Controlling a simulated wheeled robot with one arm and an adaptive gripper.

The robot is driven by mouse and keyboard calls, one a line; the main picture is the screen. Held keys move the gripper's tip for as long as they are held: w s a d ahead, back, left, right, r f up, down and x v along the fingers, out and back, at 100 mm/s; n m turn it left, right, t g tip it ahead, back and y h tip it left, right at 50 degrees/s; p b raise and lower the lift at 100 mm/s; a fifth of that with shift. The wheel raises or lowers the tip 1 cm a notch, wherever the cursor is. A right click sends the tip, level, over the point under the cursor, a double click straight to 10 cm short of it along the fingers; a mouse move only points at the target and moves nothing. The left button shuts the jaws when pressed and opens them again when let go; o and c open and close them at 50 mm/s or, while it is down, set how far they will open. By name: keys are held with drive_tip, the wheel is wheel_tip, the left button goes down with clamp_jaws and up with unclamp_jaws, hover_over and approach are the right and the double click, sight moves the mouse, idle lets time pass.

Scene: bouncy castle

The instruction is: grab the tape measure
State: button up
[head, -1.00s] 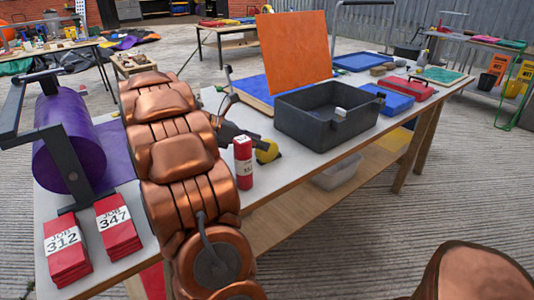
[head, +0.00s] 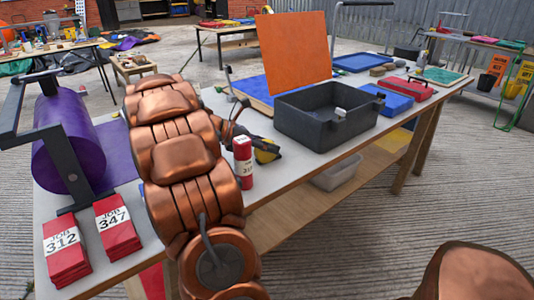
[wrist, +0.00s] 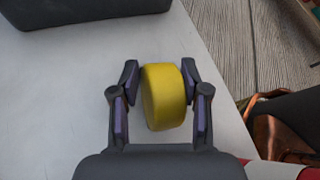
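The tape measure is a rounded yellow thing (wrist: 163,97) on the white tabletop. In the wrist view it stands between the two fingers of my gripper (wrist: 160,85). The fingers are apart, one on each side of it. The right finger looks very close to its side; a small gap shows at the left finger. I cannot tell whether either touches.
A dark grey bin (head: 318,125) is just behind to the right. Red packets (head: 118,228) and a purple roll (head: 66,145) lie to the left.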

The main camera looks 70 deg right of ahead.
clamp_jaws()
idle(0.4)
